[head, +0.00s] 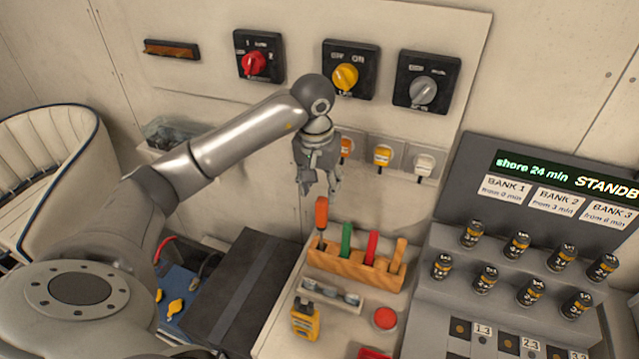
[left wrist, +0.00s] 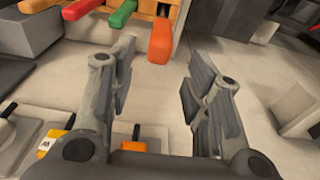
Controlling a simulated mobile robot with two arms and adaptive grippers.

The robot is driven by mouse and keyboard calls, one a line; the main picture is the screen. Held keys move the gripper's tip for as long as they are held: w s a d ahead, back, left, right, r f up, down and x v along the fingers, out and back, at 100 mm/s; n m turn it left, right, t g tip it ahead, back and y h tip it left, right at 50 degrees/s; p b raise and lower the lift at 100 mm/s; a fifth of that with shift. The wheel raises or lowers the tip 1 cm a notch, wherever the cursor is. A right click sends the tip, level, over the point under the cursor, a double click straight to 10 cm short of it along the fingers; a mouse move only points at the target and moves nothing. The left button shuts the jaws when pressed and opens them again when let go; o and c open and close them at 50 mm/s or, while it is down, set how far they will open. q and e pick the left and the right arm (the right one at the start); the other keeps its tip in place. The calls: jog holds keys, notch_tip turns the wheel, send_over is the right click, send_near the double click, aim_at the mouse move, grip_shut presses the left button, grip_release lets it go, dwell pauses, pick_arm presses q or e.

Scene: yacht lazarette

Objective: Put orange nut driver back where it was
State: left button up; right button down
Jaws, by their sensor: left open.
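The orange nut driver (head: 321,213) stands upright at the left end of a wooden rack (head: 335,263), with its handle up and sitting higher than its neighbours. The rack also holds a green-handled tool (head: 346,240), a red-handled tool (head: 371,246) and a tan-handled tool (head: 398,256). My left gripper (head: 320,188) is open and empty, just above and behind the orange handle, apart from it. In the left wrist view the orange handle (left wrist: 160,40) lies beyond the open fingertips (left wrist: 158,75), with the green handle (left wrist: 122,14) beside it. The right gripper is not in view.
A sloped console (head: 455,250) with several black knobs stands at the right. A yellow device (head: 305,321) and red button (head: 384,318) are in front of the rack. A black box (head: 240,285) lies left. Rotary switches and plugs (head: 382,156) line the wall behind.

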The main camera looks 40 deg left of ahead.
pick_arm(q)
jog(key=shift+s+r+b, duration=0.2)
jog(key=shift+r+b, duration=0.2)
jog(key=shift+r, duration=1.3)
dwell(0.4)
